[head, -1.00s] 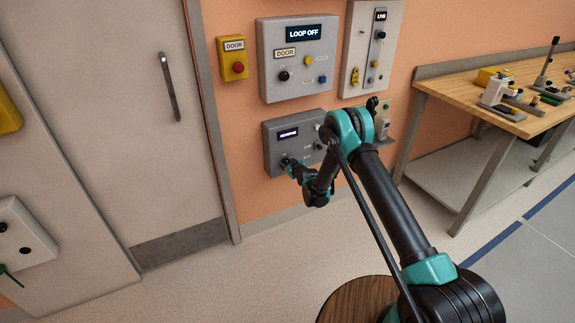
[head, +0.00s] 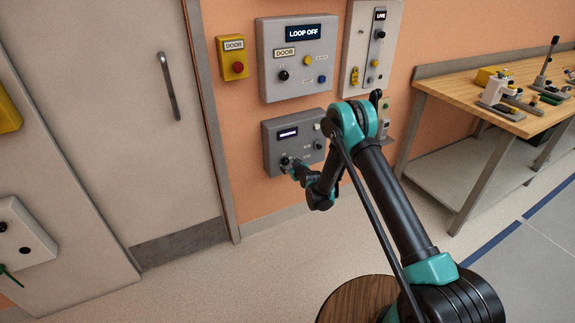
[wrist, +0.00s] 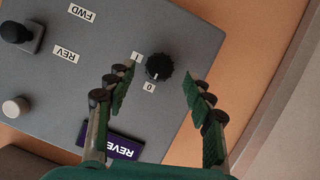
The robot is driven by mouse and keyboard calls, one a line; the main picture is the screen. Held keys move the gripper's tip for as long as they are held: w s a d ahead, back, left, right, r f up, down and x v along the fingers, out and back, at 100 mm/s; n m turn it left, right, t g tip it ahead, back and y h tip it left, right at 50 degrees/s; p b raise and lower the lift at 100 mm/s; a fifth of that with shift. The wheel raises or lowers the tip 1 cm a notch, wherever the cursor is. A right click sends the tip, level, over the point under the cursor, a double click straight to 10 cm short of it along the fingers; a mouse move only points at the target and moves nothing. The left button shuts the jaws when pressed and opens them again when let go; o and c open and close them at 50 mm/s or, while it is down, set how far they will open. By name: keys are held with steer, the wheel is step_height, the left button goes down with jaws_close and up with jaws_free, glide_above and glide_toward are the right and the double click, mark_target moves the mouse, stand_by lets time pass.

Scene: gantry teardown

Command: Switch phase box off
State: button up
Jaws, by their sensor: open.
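The phase box, which I take to be the grey box (head: 272,165) low on the orange wall, bears a dark display (head: 288,133). In the wrist view its display (wrist: 112,147) shows "REVE", the rest cut off by my gripper. A black rotary knob (wrist: 159,67) sits between labels I and 0; a pale mark on it appears on the 0 side. A black lever (wrist: 17,32) stands near the FWD and REV labels, with a pale button (wrist: 15,107) below. My gripper (wrist: 158,87) is open, its fingers either side of the knob without visible contact; it also shows in the head view (head: 292,166).
Above hangs a grey panel (head: 268,72) reading "LOOP OFF", with a yellow door button box (head: 233,58) at its left. A workbench (head: 440,82) stands at right, a door (head: 120,120) at left.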

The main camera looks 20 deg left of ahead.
steer(key=v, duration=0.4)
stand_by(0.3)
steer(key=d+r+m+g+h, duration=0.1)
steer(key=d+r+m+h, duration=0.1)
steer(key=d+r, duration=1.05)
steer(key=s+d+r+m+g+h, duration=0.1)
steer(key=s+d+r, duration=0.25)
steer(key=d, duration=0.35)
steer(key=s+d+r+m+h, duration=0.2)
steer(key=s+d+r, duration=0.1)
steer(key=s+d, duration=0.3)
steer(key=s+d+r+m+g+h, duration=0.2)
steer(key=s+d+r+m, duration=0.15)
steer(key=s+d, duration=1.1)
steer(key=s+d+f+g, duration=0.1)
steer(key=s+d, duration=0.1)
steer(key=s, duration=0.3)
steer(key=s+d+m+h, duration=0.1)
steer(key=s+d, duration=0.1)
steer(key=s, duration=0.4)
steer(key=s+d+f+m+g, duration=0.1)
steer(key=s+d, duration=0.2)
steer(key=s, duration=0.3)
steer(key=shift+f+g, duration=0.3)
steer(key=shift+f, duration=0.05)
